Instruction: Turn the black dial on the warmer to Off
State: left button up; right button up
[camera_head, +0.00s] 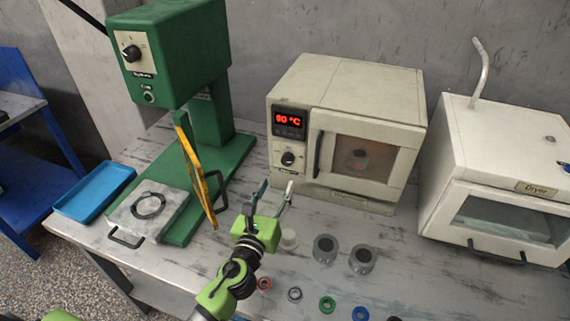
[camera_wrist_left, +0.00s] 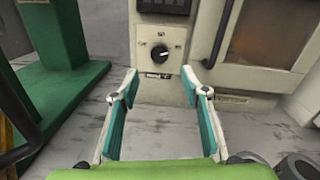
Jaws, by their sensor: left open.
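The warmer (camera_head: 350,95) is a cream box with a red display reading about 90 °C and a glass door with a dark handle. Its black dial (camera_head: 288,159) sits on the panel below the display. My right gripper is not in view.
A green press (camera_head: 175,50) with its own black dial stands to the left, with a yellow strip hanging near my arm. A blue tray (camera_head: 95,190) is at far left. The dryer (camera_head: 500,170) stands right. Grey cylinders (camera_head: 327,249) and coloured rings (camera_head: 327,304) lie in front.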

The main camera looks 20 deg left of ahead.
aim_at(286, 163)
pick_arm(q)
jog(key=w, duration=0.8)
jog(key=shift+a, duration=0.1)
jog(key=shift+w, duration=0.7)
jog(key=shift+c, duration=0.7)
jog(key=c, duration=1)
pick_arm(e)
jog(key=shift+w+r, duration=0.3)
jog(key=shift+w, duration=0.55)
